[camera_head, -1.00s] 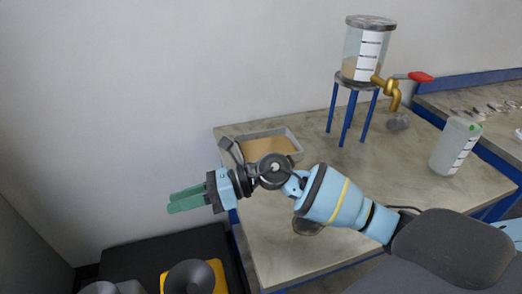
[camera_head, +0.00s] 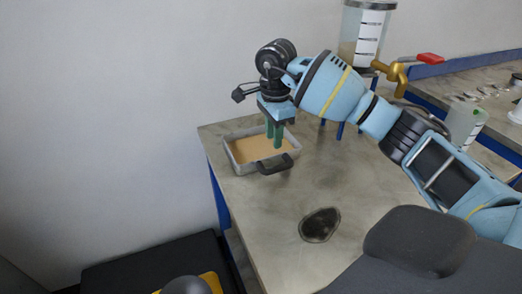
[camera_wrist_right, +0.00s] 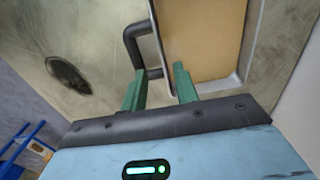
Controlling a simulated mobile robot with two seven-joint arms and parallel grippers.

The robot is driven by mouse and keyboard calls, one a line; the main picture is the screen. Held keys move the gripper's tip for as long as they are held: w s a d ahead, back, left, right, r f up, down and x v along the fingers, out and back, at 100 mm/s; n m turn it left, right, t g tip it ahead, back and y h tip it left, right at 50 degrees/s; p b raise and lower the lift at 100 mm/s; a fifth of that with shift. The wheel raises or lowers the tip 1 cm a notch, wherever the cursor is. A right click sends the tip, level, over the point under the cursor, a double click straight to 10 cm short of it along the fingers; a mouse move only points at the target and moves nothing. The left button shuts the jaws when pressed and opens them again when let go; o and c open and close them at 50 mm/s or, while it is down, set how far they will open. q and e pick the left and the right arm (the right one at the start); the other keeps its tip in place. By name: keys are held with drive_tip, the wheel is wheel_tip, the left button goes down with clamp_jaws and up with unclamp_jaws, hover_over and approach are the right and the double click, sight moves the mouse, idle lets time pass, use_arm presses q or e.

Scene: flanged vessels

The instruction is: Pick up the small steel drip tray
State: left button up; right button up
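The small steel drip tray (camera_head: 231,157) lies at the far left corner of the table, with a tan floor or contents and a black bracket handle (camera_head: 276,166) on its near right side. My right gripper (camera_head: 275,146) points down over the tray's right part, close to the handle. In the right wrist view its two green fingers (camera_wrist_right: 160,88) are spread apart with nothing clamped. The tray's wall (camera_wrist_right: 157,30) and the black handle (camera_wrist_right: 131,48) show just beyond the fingertips, the handle's end lying between them in the picture. Contact cannot be told. My left gripper is not in view.
A dark oval patch or dish (camera_head: 320,225) is on the table (camera_head: 270,215) nearer me. A clear vessel (camera_head: 366,32) on blue legs, with a brass tap (camera_head: 393,72) and red lever, stands at the back. A translucent beaker (camera_head: 464,125) is at right.

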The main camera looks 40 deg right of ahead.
sight(273, 156)
drive_tip(key=shift+w+d+f, duration=0.1)
drive_tip(key=shift+f, duration=3.7)
clamp_jaws()
